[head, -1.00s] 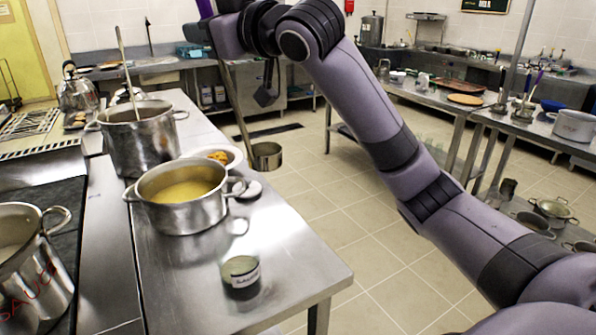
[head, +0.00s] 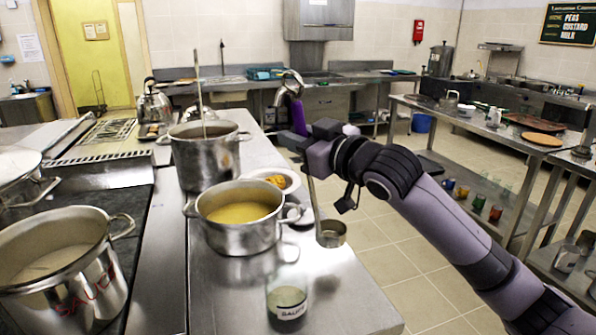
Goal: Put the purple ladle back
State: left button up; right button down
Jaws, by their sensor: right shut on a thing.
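The purple ladle (head: 299,118) is upright in my right gripper (head: 303,142), which is shut on its purple handle. A curved metal end shows above the handle, and the steel shaft runs down to the cup (head: 331,234). The cup hangs by the right edge of the steel counter (head: 345,300), right of the pot of yellow liquid (head: 238,227). I cannot tell whether it is over the counter or the floor. A taller steel pot (head: 205,160) behind has a long thin handle standing in it. My left gripper is not in view.
A labelled glass jar (head: 287,302) stands at the counter's front. A plate of orange food (head: 279,181) sits behind the yellow pot. A large pot with red lettering (head: 62,270) is at left. Tiled floor lies between the counter and the right-hand table (head: 470,127).

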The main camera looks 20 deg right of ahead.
notch_tip(320, 180, down, 6)
dwell(0.5)
jog(key=shift+f, duration=0.2)
jog(key=c, duration=1)
grip_release()
jog(key=shift+r, duration=0.15)
jog(key=shift+s, duration=0.15)
jog(key=shift+b+v, duration=1.25)
jog(key=shift+v, duration=4.65)
